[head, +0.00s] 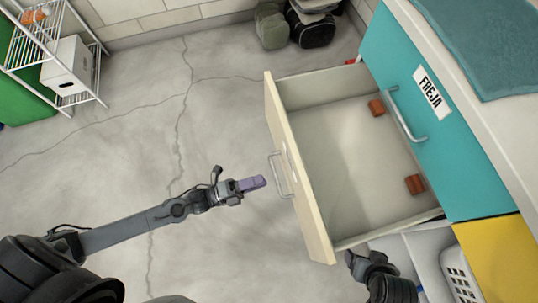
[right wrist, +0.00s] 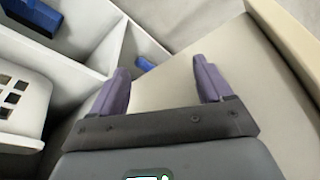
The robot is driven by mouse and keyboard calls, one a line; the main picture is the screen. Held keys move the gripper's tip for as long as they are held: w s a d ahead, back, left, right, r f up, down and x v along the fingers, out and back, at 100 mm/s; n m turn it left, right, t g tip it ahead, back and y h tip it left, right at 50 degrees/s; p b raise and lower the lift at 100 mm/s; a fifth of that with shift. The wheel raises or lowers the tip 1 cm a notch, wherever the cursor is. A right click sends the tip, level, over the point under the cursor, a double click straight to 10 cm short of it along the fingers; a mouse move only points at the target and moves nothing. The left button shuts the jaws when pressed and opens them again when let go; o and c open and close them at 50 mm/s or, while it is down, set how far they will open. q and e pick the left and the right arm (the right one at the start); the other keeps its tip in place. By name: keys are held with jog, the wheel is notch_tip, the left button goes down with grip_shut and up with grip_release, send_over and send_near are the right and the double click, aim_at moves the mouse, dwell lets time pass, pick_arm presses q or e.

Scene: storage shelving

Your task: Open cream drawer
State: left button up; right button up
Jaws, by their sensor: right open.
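The cream drawer (head: 277,140) is pulled far out of the cabinet in the head view, its pale interior showing. Its metal handle (head: 279,176) is on the outer face of the front panel. My left gripper (head: 256,183), with purple fingers, is just left of the handle and apart from it. Its fingers line up in this view, so its opening cannot be told. My right arm is at the drawer's near corner in the head view, its fingers hidden. In the right wrist view my right gripper (right wrist: 161,68) is open and empty, beside a beige surface.
Two brown-orange blocks (head: 376,107) (head: 415,184) lie in the drawer. A teal cabinet front (head: 400,60) labelled FREJA and a yellow front (head: 500,250) are at right. A white basket (head: 458,275) stands below. The concrete floor at left is mostly clear.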

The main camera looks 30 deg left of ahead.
pick_arm(q)
jog(key=shift+p+v, duration=0.3)
jog(key=shift+v, duration=1.95)
